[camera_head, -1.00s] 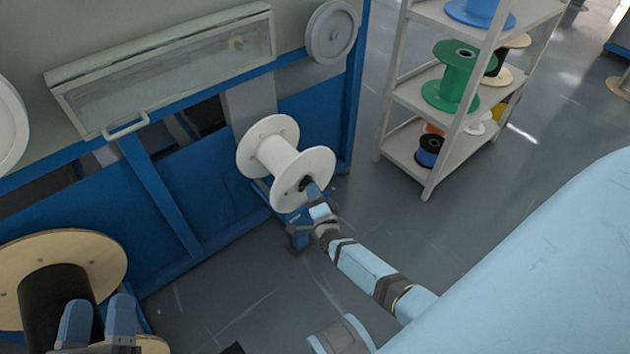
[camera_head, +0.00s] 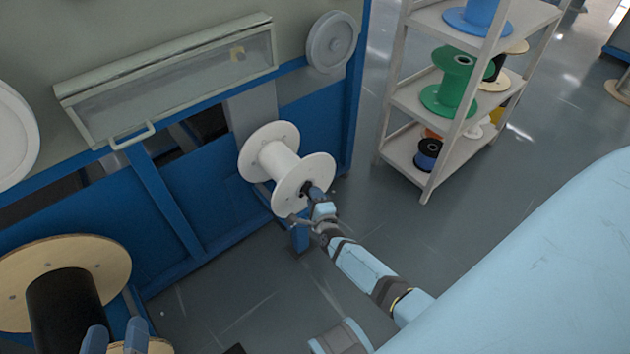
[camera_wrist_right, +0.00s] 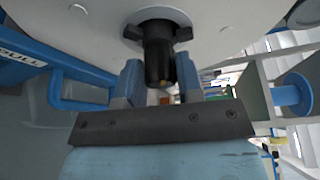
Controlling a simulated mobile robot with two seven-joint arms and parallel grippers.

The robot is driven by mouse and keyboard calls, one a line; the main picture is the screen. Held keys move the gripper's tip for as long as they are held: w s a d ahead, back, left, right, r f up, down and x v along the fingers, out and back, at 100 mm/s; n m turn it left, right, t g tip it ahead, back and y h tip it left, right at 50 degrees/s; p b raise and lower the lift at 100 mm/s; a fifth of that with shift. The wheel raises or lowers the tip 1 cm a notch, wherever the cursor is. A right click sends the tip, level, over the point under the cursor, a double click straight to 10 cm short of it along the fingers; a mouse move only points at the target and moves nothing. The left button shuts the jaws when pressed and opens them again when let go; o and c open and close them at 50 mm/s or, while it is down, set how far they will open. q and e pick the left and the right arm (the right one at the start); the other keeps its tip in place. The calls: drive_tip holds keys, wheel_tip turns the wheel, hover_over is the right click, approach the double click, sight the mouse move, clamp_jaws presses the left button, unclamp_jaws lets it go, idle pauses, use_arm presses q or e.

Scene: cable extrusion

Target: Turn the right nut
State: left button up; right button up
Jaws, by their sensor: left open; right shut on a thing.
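The right nut (camera_wrist_right: 158,52) is black and sits at the centre of the white spool's flange. The white spool (camera_head: 302,180) is mounted at the blue machine frame. My right gripper (camera_head: 313,192) reaches the flange's centre; in the right wrist view its two blue fingers (camera_wrist_right: 158,82) are on either side of the nut and shut on it. In the head view the gripper mostly hides the nut. My left gripper (camera_head: 116,338) is open at the bottom left, in front of the black-wound wooden spool, cut off by the picture's edge.
The wooden spool (camera_head: 100,262) with a black winding stands at the lower left. The blue machine frame (camera_head: 165,200) runs behind both spools. A shelf (camera_head: 409,92) with several coloured spools, one green (camera_head: 452,82), stands at the right. Grey floor (camera_head: 385,235) is open between.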

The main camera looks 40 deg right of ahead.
use_arm(q)
drive_tip(key=shift+s+f, duration=0.1)
drive_tip(key=shift+f, duration=0.15)
use_arm(e)
drive_tip(key=o, duration=0.9)
use_arm(q)
drive_tip(key=shift+d+r, duration=0.1)
drive_tip(key=shift+r, duration=0.15)
drive_tip(key=shift+w+r, duration=0.2)
drive_tip(key=shift+w, duration=0.05)
use_arm(e)
drive_tip(key=shift+s, duration=0.1)
use_arm(q)
drive_tip(key=s+a+f+g+y+p, duration=0.2)
drive_tip(key=a+f+g+p, duration=0.1)
drive_tip(key=f, duration=0.3)
drive_tip(key=shift+s+a+f+g+p, duration=0.15)
drive_tip(key=shift+s+f+g+p, duration=0.2)
drive_tip(key=shift+p, duration=0.45)
use_arm(e)
drive_tip(key=shift+v, duration=6.8)
use_arm(q)
drive_tip(key=shift+r, duration=0.1)
